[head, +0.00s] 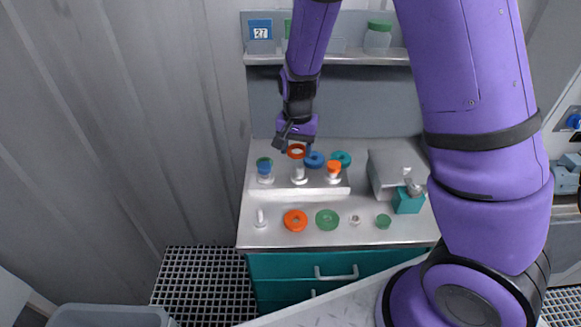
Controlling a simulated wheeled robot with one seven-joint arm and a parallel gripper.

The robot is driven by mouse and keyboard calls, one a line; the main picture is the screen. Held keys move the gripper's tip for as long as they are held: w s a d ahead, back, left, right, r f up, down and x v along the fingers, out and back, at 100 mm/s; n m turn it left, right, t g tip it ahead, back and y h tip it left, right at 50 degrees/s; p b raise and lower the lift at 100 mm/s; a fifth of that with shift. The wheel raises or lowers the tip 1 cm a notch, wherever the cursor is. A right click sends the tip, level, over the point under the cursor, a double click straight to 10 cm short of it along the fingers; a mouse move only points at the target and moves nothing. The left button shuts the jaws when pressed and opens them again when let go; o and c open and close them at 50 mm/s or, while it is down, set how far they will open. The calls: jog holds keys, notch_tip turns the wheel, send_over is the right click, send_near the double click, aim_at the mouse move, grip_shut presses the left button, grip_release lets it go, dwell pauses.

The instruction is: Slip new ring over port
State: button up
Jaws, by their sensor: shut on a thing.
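A white rack (300,193) on the bench carries three short upright ports. The middle port (299,173) is white and bare along its visible stem. The left port has blue and green parts (264,164) on it, and the right port has an orange part (333,168). My gripper (285,146) is shut on an orange-red ring (297,148), which shows as an open loop at the top of the middle port. From this one view I cannot tell whether the ring is above the port's tip or just around it.
A blue ring (314,160) and a teal ring (341,157) lie behind the ports. In front lie an orange disc (295,220), a green disc (327,219) and small fittings. A grey box (393,172) and a teal block (408,201) stand at right.

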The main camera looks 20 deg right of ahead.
aim_at(299, 167)
jog(key=shift+w+d+r, duration=0.25)
jog(key=shift+w+d, duration=0.4)
jog(key=shift+f, duration=5.05)
jog(key=shift+f, duration=0.2)
jog(key=o, duration=1)
notch_tip(299, 167, up, 11)
jog(key=shift+f, duration=0.1)
